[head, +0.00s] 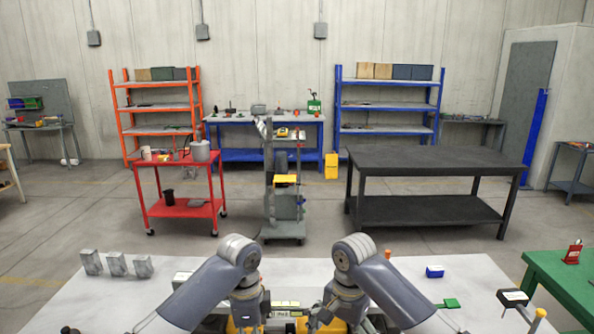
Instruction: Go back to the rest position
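My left arm (238,252) and my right arm (356,252) come up from the bottom edge and bend down again near the middle. Yellow and dark parts (284,314) lie low between and behind the arms, partly covered and cut off by the bottom edge. I cannot tell what they are. No screw jack can be made out clearly.
A white table (70,300) lies before me. Beyond are a red cart (178,211), a grey trolley (285,228) and a black table (440,160).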

